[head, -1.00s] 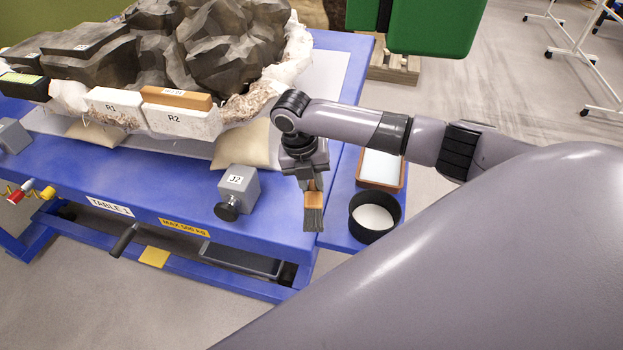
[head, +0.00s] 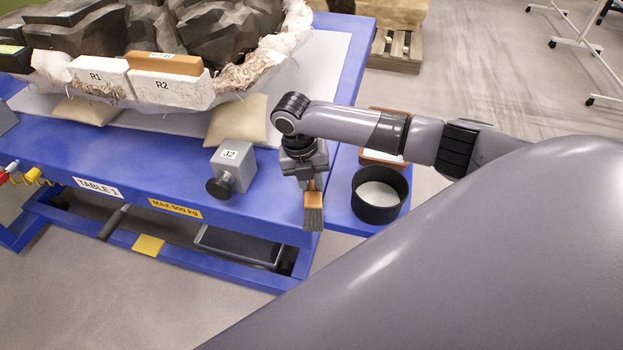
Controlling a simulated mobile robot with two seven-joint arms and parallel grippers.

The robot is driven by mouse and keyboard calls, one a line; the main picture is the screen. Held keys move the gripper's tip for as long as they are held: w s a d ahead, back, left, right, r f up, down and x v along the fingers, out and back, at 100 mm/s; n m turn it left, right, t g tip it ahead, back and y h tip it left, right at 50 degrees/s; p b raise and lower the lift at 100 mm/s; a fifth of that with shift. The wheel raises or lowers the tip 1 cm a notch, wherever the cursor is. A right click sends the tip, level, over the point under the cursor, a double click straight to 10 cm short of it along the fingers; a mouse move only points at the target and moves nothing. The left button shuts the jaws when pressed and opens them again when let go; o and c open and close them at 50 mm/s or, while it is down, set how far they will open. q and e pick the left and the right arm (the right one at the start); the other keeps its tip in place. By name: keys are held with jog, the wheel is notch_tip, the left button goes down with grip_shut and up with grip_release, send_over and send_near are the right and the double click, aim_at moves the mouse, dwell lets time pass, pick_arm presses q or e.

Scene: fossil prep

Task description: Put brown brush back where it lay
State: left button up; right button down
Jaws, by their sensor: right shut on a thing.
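The brown brush (head: 313,208) hangs bristles down from my right gripper (head: 311,185), which is shut on it. The brush has an orange-brown band above dark grey bristles. It is over the front right corner of the blue table (head: 150,160), left of the round black bowl (head: 381,194); I cannot tell how high it is held. The upper end of the brush is hidden by the gripper. My left gripper is not in view.
Grey block J2 (head: 231,165) with a black knob stands left of the brush. A sandbag (head: 238,119) lies behind it, under the jacketed fossil (head: 150,88). A brown-rimmed tray (head: 380,158) is partly behind my right arm. Bare table surface lies left of J2.

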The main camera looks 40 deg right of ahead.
jog(key=c, duration=0.9)
grip_release()
jog(key=shift+o, duration=0.2)
notch_tip(320, 180, up, 7)
jog(key=a, duration=0.1)
jog(key=shift+w, duration=0.3)
jog(key=shift+s+a, duration=0.1)
